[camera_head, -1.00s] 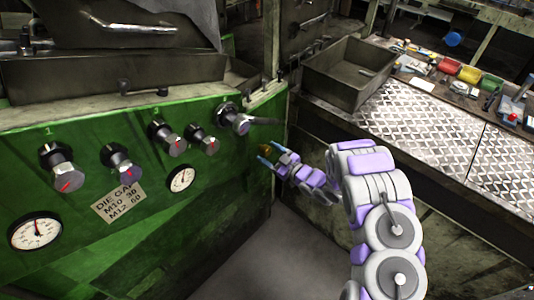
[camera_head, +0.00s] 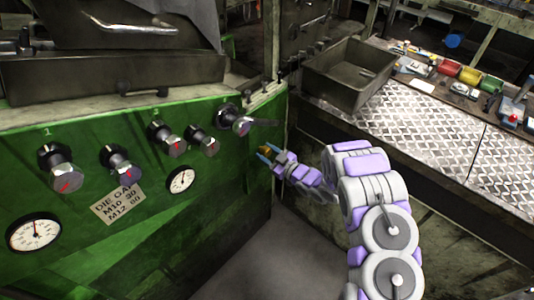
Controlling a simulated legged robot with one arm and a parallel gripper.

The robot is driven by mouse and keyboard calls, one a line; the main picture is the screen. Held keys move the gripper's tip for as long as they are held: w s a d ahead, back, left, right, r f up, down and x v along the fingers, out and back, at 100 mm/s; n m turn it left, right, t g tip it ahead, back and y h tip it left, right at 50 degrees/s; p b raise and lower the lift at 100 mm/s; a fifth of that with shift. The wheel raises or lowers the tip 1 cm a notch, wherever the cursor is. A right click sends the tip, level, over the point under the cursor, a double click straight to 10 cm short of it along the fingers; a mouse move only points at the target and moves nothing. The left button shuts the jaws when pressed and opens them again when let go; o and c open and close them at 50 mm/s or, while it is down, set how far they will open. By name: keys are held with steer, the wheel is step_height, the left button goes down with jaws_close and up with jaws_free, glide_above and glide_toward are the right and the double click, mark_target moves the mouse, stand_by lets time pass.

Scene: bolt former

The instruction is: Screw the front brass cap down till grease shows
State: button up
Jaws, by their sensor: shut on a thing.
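The brass cap (camera_head: 265,149) is a small gold-brown spot near the right end of the green machine front. My gripper (camera_head: 267,152) is at the cap, with its bluish fingers on either side of it. The gripper is shut on the cap. The fingers hide part of the cap, and it is too small to make out its thread. I see no grease around it.
A lever knob (camera_head: 233,121) sticks out just above and left of my gripper. More knobs and dials, such as a gauge (camera_head: 181,180), line the green panel (camera_head: 220,220). A metal bin (camera_head: 345,75) and a tread-plate bench (camera_head: 430,125) stand at the right. The floor below is clear.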

steer(key=shift+r+p, duration=0.1)
steer(key=shift+p, duration=0.3)
steer(key=shift+c, duration=0.3)
steer(key=m+p, duration=0.3)
steer(key=shift+r, duration=0.15)
steer(key=m+p, duration=0.4)
steer(key=shift+s+a, duration=0.1)
steer(key=m+p, duration=0.2)
steer(key=m, duration=0.3)
steer(key=m+p, duration=0.1)
steer(key=m, duration=0.3)
steer(key=shift+s+m+p, duration=0.1)
steer(key=shift+m+p, duration=0.2)
steer(key=shift+m, duration=0.1)
steer(key=o, duration=1)
steer(key=shift+f, duration=0.2)
steer(key=shift+r, duration=0.1)
